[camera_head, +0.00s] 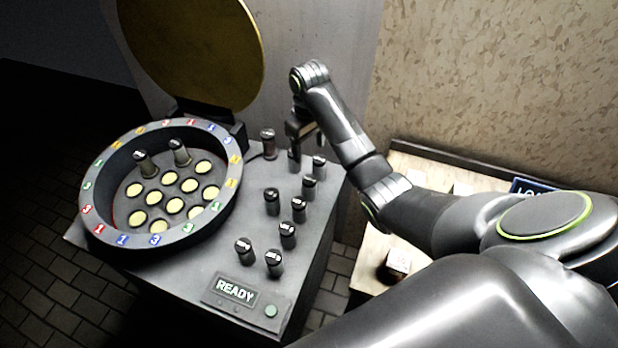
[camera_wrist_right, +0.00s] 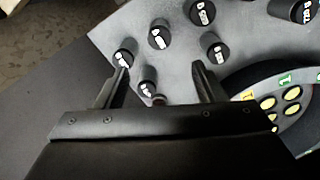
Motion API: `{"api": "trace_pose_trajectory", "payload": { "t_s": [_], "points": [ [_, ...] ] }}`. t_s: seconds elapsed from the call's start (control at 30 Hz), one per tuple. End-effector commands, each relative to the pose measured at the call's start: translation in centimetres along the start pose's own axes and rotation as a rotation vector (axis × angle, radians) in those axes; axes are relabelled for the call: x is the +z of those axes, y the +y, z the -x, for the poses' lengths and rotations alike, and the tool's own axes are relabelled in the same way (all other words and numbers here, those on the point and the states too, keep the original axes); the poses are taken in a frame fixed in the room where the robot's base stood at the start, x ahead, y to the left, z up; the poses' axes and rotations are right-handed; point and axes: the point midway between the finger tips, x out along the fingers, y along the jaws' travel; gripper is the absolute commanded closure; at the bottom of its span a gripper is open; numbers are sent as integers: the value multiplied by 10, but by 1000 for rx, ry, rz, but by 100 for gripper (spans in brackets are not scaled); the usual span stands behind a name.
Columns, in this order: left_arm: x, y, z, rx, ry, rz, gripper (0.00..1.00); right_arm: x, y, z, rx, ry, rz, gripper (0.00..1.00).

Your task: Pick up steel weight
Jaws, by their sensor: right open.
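Several small dark-capped cylindrical weights stand on the grey console top (camera_head: 200,272); their labels are too small to read, so I cannot tell which is the steel one. My right gripper (camera_head: 301,138) is open, pointing down over the back right of the console, close to a weight (camera_head: 294,160) partly hidden by it. In the right wrist view, a dark-capped weight (camera_wrist_right: 147,88) shows between the open fingers, and another weight (camera_wrist_right: 123,57) is near the left fingertip. My left gripper is not in view.
A round grey well (camera_head: 230,190) with coloured number tiles on its rim holds yellow discs and two weights (camera_head: 180,153). A yellow round lid (camera_head: 200,50) stands open behind. A READY sign (camera_head: 236,290) is in front. A pale bench (camera_head: 376,248) stands right.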

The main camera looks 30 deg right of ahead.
Motion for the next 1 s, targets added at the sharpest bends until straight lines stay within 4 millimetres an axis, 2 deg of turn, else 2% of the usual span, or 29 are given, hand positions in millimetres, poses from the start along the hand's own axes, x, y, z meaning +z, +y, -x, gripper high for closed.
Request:
{"api": "trace_pose_trajectory", "payload": {
  "t_s": [0.23,0.47,0.6,0.67,0.8,1.0],
  "points": [
    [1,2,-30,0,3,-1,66,0,0,-30,-1,-1,0,37],
    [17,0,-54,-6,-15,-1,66,0,0,-56,0,0,0,37],
    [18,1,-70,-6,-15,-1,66,0,0,-81,0,-1,-1,37],
    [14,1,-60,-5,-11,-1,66,1,0,-88,-2,-5,-2,37],
    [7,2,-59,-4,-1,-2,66,0,0,-110,-1,-3,-1,37],
    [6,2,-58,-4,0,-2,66,0,0,-123,0,-1,-1,37]
  ]
}}
